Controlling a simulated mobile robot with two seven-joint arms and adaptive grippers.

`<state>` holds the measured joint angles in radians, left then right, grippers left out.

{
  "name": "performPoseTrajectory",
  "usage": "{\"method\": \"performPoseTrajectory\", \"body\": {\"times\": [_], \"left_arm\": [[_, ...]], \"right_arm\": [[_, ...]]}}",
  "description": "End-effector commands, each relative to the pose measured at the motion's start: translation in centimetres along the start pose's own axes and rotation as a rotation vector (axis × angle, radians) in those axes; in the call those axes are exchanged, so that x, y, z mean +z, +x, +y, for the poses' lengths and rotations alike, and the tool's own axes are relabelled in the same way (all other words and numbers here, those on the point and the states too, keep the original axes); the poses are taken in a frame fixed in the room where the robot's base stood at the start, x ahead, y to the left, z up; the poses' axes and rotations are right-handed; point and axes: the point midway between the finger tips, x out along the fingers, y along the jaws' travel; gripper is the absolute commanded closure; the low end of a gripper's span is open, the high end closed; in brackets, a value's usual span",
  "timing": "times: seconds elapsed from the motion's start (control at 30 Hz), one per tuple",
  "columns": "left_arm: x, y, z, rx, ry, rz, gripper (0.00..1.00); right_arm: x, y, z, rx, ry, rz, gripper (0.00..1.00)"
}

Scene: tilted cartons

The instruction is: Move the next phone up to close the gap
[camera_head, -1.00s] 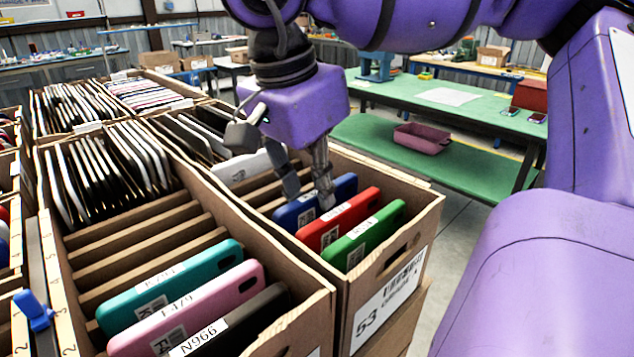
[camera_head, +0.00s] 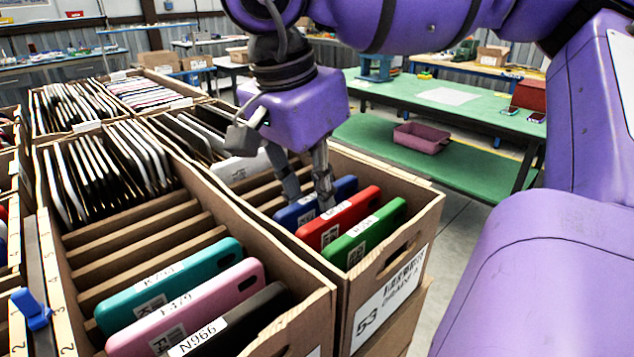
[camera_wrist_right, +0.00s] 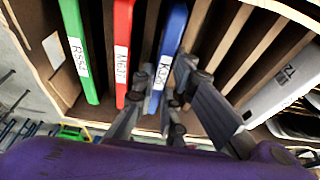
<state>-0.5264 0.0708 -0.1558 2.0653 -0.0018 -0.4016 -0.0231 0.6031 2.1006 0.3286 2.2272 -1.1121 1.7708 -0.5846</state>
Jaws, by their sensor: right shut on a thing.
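My right gripper (camera_head: 308,190) reaches down into the right-hand carton (camera_head: 400,250) and is shut on the blue phone (camera_head: 345,188). In the right wrist view the fingers (camera_wrist_right: 165,100) close on the lower part of the blue phone (camera_wrist_right: 176,40), over part of its label. The blue phone still stands in the carton, tilted, beside the red phone (camera_head: 352,210). The green phone (camera_head: 375,228) is nearest the carton's front end. Behind the blue phone are several empty slots between cardboard dividers (camera_head: 265,190), then a white phone (camera_head: 243,167). My left gripper is out of view.
The left carton (camera_head: 318,310) holds a teal phone (camera_head: 185,272), a pink phone (camera_head: 205,300) and a black phone (camera_head: 255,318) at its front, with empty slots behind. A green table (camera_head: 450,110) stands beyond, with a mauve bin (camera_head: 422,138) on its lower shelf.

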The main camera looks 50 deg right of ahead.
Motion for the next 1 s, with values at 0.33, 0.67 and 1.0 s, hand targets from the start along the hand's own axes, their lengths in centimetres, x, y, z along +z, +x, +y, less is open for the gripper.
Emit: {"method": "performPoseTrajectory", "body": {"times": [0.33,0.67,1.0], "left_arm": [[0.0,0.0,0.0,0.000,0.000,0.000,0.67],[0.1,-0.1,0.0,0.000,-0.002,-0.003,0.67],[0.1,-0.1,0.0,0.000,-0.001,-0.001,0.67]], "right_arm": [[0.0,0.0,0.0,0.000,0.000,0.000,0.72],[0.0,0.0,0.0,0.000,0.000,0.000,0.67],[0.0,-4.7,-0.1,-0.004,0.004,0.003,0.67]]}}
